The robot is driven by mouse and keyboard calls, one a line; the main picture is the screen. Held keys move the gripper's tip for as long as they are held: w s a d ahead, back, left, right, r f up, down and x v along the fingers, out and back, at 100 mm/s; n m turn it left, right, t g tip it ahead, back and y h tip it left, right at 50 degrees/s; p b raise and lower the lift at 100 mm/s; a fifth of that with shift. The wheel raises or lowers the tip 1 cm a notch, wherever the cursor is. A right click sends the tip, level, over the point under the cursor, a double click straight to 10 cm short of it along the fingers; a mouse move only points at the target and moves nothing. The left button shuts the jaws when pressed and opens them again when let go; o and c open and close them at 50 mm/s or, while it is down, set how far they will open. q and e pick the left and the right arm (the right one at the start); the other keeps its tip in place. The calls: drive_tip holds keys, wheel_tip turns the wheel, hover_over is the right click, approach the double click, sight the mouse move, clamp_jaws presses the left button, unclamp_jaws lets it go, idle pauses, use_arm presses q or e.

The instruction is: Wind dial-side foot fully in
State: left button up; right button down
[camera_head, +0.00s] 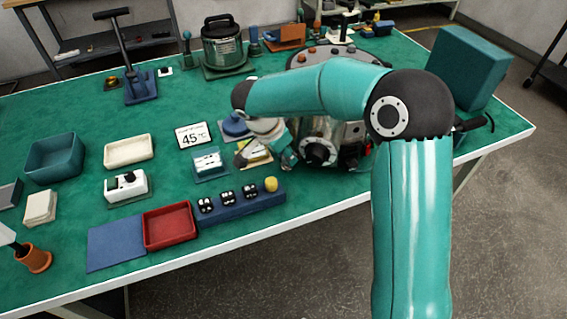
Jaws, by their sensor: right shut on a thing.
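A metallic machine (345,136) with a broad grey top sits at the table's right-hand part, partly hidden behind my right arm. A black round dial (317,152) shows on its front. My right arm reaches across in front of the machine and bends down at its left end. My right gripper (288,158) is low at the machine's left front, beside the dial. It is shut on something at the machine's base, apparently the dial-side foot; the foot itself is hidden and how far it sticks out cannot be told. My left gripper is not in view.
A blue block with black knobs and a yellow ball (271,184), a red tray (169,226) and a blue mat (115,243) line the front edge. A teal box (468,67) stands at right. The left-middle table has free room.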

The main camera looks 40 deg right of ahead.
drive_tip(key=n+t+b, duration=0.1)
drive_tip(key=n+b, duration=0.3)
drive_tip(key=shift+d+t, duration=0.1)
drive_tip(key=shift+t, duration=0.3)
drive_tip(key=shift+n+t+y+b, duration=0.3)
drive_tip(key=shift+n+y+b, duration=0.1)
drive_tip(key=shift+n, duration=0.7)
drive_tip(key=shift+s+d+r+n+t+y+b, duration=0.1)
drive_tip(key=shift+n+t+y+b, duration=0.1)
drive_tip(key=shift+n, duration=0.35)
drive_tip(key=shift+r+n+t+y+b, duration=0.1)
drive_tip(key=shift+n+y+b, duration=0.1)
drive_tip(key=shift+n, duration=0.35)
drive_tip(key=c, duration=0.9)
unclamp_jaws()
drive_tip(key=shift+o, duration=0.3)
drive_tip(key=shift+f, duration=0.1)
drive_tip(key=shift+s, duration=0.1)
